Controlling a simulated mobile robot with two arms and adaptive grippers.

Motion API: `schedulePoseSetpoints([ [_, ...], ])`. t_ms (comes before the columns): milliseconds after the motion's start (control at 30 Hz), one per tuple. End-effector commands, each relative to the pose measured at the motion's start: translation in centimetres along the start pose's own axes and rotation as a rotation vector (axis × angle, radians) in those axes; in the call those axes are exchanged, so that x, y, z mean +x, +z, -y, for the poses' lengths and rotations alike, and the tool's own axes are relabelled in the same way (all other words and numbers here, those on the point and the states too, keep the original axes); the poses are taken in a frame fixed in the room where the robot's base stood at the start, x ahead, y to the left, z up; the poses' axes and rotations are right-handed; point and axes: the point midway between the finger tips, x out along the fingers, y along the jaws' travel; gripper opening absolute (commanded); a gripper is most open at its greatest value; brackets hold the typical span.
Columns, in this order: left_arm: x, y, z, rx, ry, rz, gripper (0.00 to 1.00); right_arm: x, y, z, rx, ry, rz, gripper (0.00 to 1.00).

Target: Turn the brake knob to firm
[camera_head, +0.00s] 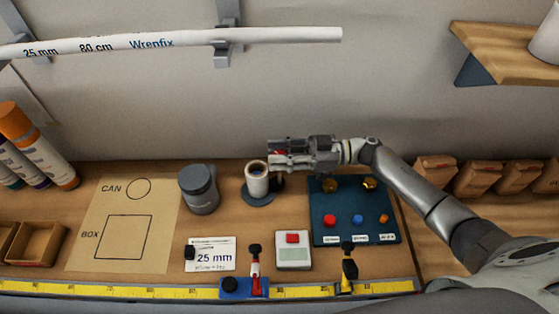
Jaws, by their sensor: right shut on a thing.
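A cream roll (257,184) with a dark hole in its top stands upright on a dark round base (255,198). My right gripper (273,157) comes in from the right at the height of the roll's top, just behind and right of it. It is shut on a small red piece (279,153) that mostly hides between the fingers. I cannot tell whether this piece is the brake knob, and no firm marking is readable. My left gripper is not in view.
Right of the roll lies a dark blue panel (325,207) with coloured knobs. A grey lidded can (199,189) stands left, beside a brown card (85,254) marked CAN and BOX. A yellow tape (185,293) runs along the front edge. A white pipe (290,36) hangs above.

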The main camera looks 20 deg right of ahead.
Motion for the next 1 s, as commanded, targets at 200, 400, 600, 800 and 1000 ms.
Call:
schedulePoseSetpoints([
  [200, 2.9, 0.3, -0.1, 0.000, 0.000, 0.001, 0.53, 0.0, 0.3, -0.2, -0.006, -0.127, -0.001, 0.07],
  [400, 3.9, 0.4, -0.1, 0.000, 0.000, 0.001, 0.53, 0.0, 0.1, -0.1, -0.004, -0.194, -0.002, 0.07],
  [600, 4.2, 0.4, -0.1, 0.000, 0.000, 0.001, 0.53, 0.1, -0.1, -0.1, -0.002, -0.219, -0.002, 0.07],
  [800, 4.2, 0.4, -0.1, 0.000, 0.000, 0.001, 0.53, 0.1, -0.1, -0.1, -0.001, -0.222, -0.002, 0.07],
  [1000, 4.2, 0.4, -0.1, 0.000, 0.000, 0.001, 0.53, 0.1, -0.1, -0.1, -0.001, -0.221, -0.002, 0.37],
])
